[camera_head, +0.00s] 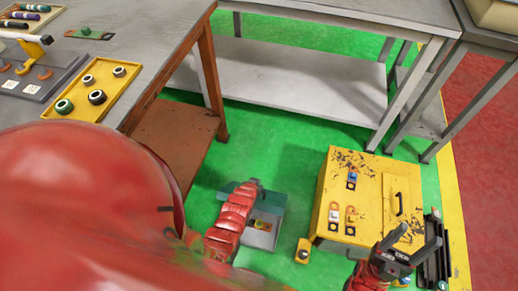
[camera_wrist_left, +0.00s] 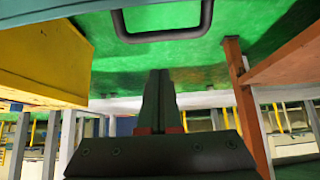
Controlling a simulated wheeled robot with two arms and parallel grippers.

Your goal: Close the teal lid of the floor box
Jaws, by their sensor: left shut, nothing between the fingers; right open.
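The floor box (camera_head: 262,238) is a grey box on the green floor in the head view, with a small yellow item showing inside it. Part of its teal lid (camera_head: 228,187) shows at its far left side, raised, so the box is open. My red left arm crosses in front of the lid and box and hides much of both; the left fingers are hidden there. In the left wrist view my left gripper (camera_wrist_left: 160,95) is shut and empty, below a dark handle (camera_wrist_left: 165,36) and a teal edge (camera_wrist_left: 40,12). My right gripper (camera_head: 408,242) is open and empty.
A yellow cabinet (camera_head: 330,180) stands right of the box, near my right gripper. A workbench (camera_head: 150,50) with a yellow tray (camera_head: 120,92) is at the left, and a grey shelf table (camera_head: 300,75) is behind. Green floor (camera_head: 280,145) is clear behind the box.

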